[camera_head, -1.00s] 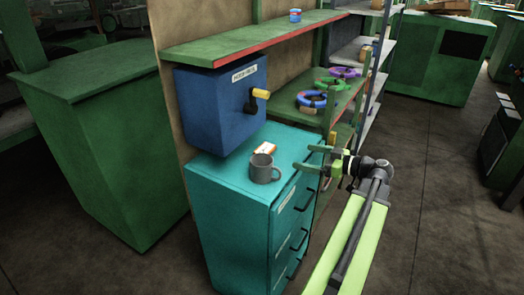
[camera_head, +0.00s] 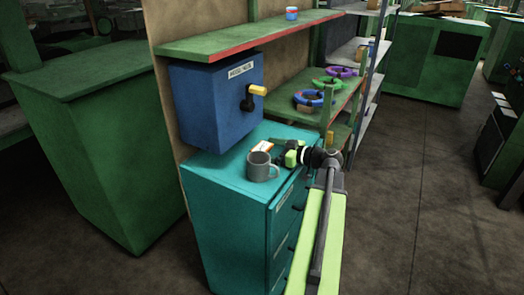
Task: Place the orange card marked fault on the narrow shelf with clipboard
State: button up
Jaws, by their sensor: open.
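My gripper (camera_head: 276,152) is over the right part of the cabinet top, close to the right of the card and the mug. It points left and is open, with nothing seen between its fingers. I cannot tell whether it touches the card. A long narrow green shelf (camera_head: 235,37) with a red front edge runs above. I see no clipboard on it.
A blue box (camera_head: 205,110) with a yellow-ended handle (camera_head: 257,90) hangs above the cabinet's back left. A blue tin (camera_head: 292,13) stands on the upper shelf. Blue, green and purple rings (camera_head: 314,98) lie on a lower green shelf behind. The floor at right (camera_head: 440,190) is clear.

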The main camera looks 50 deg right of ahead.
aim_at(267, 149)
jog(key=c, duration=1.5)
notch_tip(267, 149, up, 5)
jog(key=p, duration=0.4)
jog(key=shift+f+p, duration=0.15)
jog(key=shift+p, duration=0.2)
jog(key=shift+s+d+r+p, duration=0.75)
jog(key=shift+s+r+p, duration=0.9)
jog(key=shift+s, duration=0.15)
jog(key=shift+s+d+r+p, duration=0.75)
jog(key=shift+s+r+p, duration=0.95)
jog(key=shift+s, duration=0.05)
jog(key=shift+s+d+r+p, duration=0.75)
jog(key=shift+s+r+p, duration=0.9)
jog(key=shift+s, duration=0.15)
